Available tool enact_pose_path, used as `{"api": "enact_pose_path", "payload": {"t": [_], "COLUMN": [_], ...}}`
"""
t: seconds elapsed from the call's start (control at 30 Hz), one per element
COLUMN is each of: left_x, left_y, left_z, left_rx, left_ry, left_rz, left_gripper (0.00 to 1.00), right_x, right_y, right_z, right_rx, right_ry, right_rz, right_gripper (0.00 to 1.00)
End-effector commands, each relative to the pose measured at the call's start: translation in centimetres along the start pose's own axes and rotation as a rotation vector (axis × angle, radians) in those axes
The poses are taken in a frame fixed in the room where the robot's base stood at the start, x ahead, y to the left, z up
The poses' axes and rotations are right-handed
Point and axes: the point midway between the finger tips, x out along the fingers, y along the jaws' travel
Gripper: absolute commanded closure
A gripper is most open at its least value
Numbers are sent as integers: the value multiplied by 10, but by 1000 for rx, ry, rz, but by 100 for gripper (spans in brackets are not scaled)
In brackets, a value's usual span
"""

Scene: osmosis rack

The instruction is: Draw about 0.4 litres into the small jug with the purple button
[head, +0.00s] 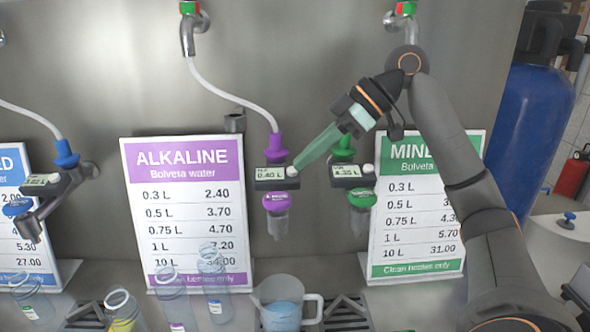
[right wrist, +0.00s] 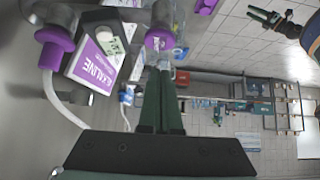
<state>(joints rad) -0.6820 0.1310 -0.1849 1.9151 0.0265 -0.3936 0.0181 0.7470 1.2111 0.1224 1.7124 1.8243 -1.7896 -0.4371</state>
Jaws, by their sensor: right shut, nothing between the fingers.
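The purple dispenser head (head: 276,178) has a display that seems to read 0.40 L and a pale round knob (head: 292,171) at its right end. A small clear jug (head: 283,314), handle to the right, stands below the spout with pale blue liquid inside. My right gripper (head: 298,168) is shut and empty, its tips at or very near the pale knob; contact is unclear. In the right wrist view its fingers (right wrist: 163,70) point at the purple head. A dark gripper-like shape (right wrist: 262,15), probably my left one, is small there.
A green dispenser head (head: 349,175) stands close on the right, behind my right gripper. An alkaline price sign (head: 187,153) and a mineral one (head: 390,270) flank the heads. Several clear bottles (head: 213,290) stand left of the jug. A blue tank (head: 535,130) is far right.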

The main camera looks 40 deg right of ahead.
Motion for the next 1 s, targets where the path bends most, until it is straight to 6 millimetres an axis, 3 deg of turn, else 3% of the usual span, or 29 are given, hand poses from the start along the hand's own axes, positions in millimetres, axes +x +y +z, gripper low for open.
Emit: {"api": "enact_pose_path", "payload": {"t": [0.1, 0.33, 1.0], "left_x": [0, 0, 0], "left_y": [0, -1, -1], "left_z": [0, -1, -2], "left_rx": [0, 1, 1], "left_ry": [-1, 0, 2], "left_rz": [-1, -1, -2], "left_gripper": [50, 50, 50], "right_x": [-27, -53, -57], "right_y": [1, 0, 0], "right_z": [-1, 0, 0], "right_rx": [-1, -1, -1], "right_ry": [2, 1, 2], "right_rz": [4, 1, 0], "right_gripper": [100, 100, 100]}}
